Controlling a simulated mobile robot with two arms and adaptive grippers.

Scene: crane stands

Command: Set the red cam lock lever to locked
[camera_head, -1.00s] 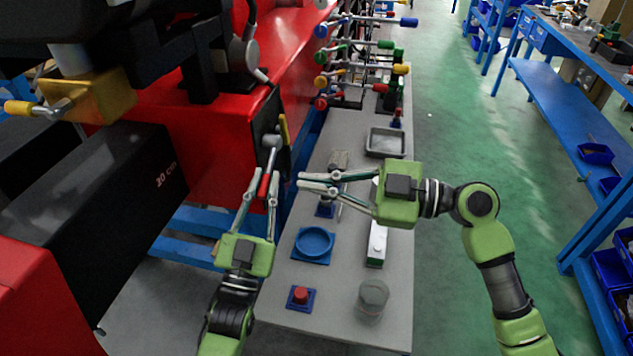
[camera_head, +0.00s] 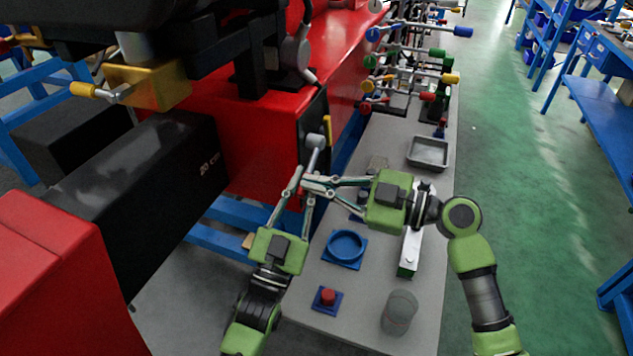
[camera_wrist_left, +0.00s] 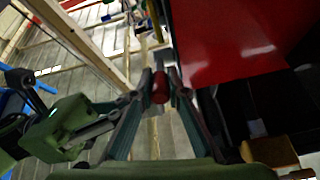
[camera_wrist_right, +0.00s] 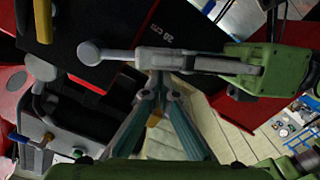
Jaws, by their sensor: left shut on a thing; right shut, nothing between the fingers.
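The cam lock's grey round pivot (camera_head: 316,142) sits on a black plate at the end of the red beam. The lever's red grip (camera_wrist_left: 160,87) is between my left fingers in the left wrist view; in the head view the fingers hide it. My left gripper (camera_head: 301,176) is shut on this lever, just below the pivot. My right gripper (camera_head: 306,184) is shut and empty, its tips overlapping the left fingertips in the head view; I cannot tell whether they touch. The right wrist view shows the pivot (camera_wrist_right: 90,52) beside my left fingers.
A yellow handle (camera_head: 327,128) is beside the pivot. The grey table (camera_head: 385,265) carries a blue round dish (camera_head: 345,247), a red button on a blue base (camera_head: 327,297), a clear jar (camera_head: 399,312) and a metal tray (camera_head: 428,152). Several coloured levers stand at the back.

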